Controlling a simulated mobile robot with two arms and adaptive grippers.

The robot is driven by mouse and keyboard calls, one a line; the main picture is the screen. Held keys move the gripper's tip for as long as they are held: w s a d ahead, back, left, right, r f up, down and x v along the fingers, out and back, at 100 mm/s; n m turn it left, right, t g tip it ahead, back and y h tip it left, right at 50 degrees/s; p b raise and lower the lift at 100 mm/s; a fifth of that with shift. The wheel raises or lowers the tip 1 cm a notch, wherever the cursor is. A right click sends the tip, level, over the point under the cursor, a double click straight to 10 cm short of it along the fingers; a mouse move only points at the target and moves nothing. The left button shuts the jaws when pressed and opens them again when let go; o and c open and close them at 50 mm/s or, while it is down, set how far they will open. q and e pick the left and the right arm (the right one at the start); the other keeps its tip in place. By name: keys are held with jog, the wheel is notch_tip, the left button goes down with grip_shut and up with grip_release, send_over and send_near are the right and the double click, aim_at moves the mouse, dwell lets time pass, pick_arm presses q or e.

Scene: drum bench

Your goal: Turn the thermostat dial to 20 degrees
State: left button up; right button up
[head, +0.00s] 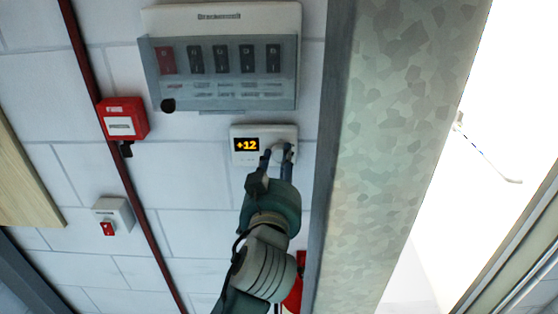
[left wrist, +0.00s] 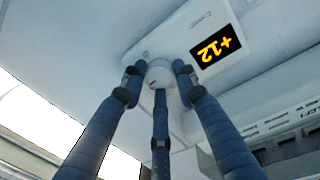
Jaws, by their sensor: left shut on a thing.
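The thermostat (head: 238,131) is a small white box on the wall, with a dark display (head: 246,144) that reads +12 in orange. Its round white dial (left wrist: 159,74) is on the same face, and the display also shows in the left wrist view (left wrist: 215,47), turned nearly upside down. My left gripper (head: 277,153) reaches up from below, with its fingers around the dial. In the left wrist view its blue fingers (left wrist: 160,80) close in on the dial from several sides. The fingers partly hide the dial in the head view. My right gripper is in neither view.
A switch panel (head: 222,13) with a clear cover is above the thermostat. A red call point (head: 123,118) and a small box with a red switch (head: 114,216) are to the left. A patterned pillar (head: 385,150) stands close on the right.

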pick_arm(q)
jog(key=m, duration=0.3)
jog(key=shift+m, duration=1.9)
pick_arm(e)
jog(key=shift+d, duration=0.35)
pick_arm(q)
jog(key=shift+y, duration=0.3)
jog(key=o, duration=1.1)
jog(key=shift+o, duration=0.2)
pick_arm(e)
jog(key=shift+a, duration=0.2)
pick_arm(q)
jog(key=shift+s, duration=0.1)
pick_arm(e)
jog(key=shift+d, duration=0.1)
pick_arm(q)
jog(key=s, duration=1.1)
jog(key=shift+s+a+r, duration=0.3)
jog(key=shift+s+r, duration=0.05)
jog(key=shift+s, duration=0.05)
